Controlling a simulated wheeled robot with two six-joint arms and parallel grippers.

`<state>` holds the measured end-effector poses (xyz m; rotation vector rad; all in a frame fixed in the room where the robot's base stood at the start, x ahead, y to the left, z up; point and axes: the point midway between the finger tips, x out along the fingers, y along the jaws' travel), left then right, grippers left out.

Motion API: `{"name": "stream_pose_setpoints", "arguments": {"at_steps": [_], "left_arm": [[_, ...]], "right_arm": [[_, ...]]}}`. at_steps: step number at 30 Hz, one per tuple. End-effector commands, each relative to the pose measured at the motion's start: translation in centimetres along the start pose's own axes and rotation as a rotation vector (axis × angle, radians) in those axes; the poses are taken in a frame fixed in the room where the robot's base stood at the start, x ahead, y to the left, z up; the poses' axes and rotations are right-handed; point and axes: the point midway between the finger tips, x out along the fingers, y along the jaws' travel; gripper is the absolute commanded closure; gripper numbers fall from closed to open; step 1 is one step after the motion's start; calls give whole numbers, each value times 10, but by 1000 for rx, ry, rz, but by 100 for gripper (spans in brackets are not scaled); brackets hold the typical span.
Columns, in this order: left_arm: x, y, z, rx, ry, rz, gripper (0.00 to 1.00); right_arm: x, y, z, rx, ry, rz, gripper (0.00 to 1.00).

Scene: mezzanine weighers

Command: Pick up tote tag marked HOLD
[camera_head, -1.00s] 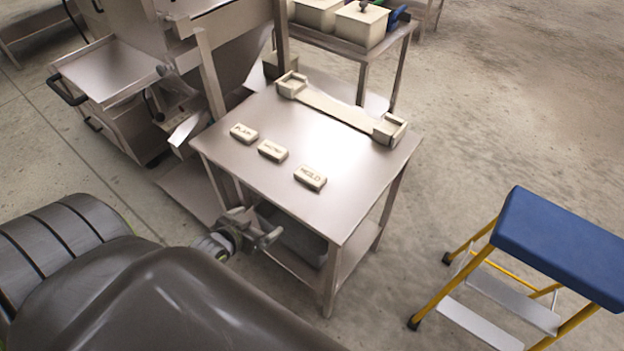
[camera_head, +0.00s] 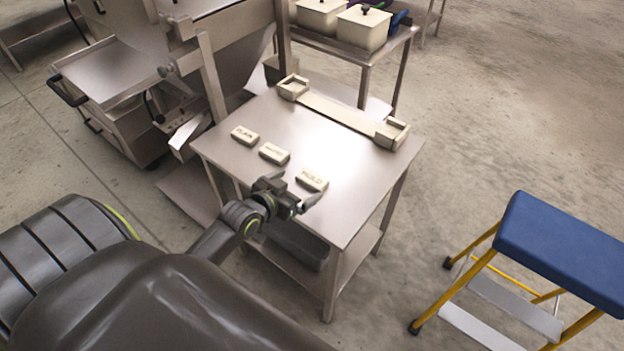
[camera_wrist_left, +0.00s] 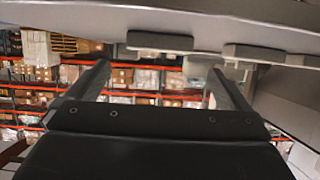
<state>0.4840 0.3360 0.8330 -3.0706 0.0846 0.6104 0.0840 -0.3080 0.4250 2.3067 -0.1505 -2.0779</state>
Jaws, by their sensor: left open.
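The tote tag marked HOLD (camera_head: 312,180) is a small cream block lying flat near the front edge of the steel table (camera_head: 345,212). It is the rightmost of three similar tags. My left gripper (camera_head: 292,191) is open and empty at the table's front edge, just in front of the HOLD tag and apart from it. In the left wrist view my two open fingers (camera_wrist_left: 157,75) have nothing between them. Two tags (camera_wrist_left: 160,41) (camera_wrist_left: 268,55) show along the top there; their lettering cannot be read. My right gripper is not in view.
The tag marked PLAIN (camera_head: 245,135) and a middle tag (camera_head: 274,153) with unclear lettering lie left of HOLD. A cream bracketed rack (camera_head: 340,112) runs along the table's back. A blue-topped step stool (camera_head: 565,250) stands at right. The table's right half is clear.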

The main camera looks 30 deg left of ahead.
Motion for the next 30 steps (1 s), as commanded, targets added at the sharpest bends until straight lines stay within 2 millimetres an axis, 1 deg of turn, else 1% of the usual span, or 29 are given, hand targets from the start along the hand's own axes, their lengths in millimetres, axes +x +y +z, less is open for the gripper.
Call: {"name": "stream_pose_setpoints", "arguments": {"at_steps": [1, 3, 11, 18, 21, 25, 30], "left_arm": [[8, 0, 0, -1, 1, 0, 0], [15, 0, 0, -1, -1, -1, 0], [29, 0, 0, 0, 0, -1, 0], [59, 2, 2, 0, 1, 0, 0], [68, 1, 2, -1, 0, 0, 0], [73, 1, 3, 1, -1, -1, 0], [73, 1, 3, 1, -1, -1, 0]], "right_arm": [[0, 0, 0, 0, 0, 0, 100], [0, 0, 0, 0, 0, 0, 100], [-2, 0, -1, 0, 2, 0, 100], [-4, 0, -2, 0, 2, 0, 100], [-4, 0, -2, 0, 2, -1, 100], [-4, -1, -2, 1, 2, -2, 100], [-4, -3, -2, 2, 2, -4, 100]]}}
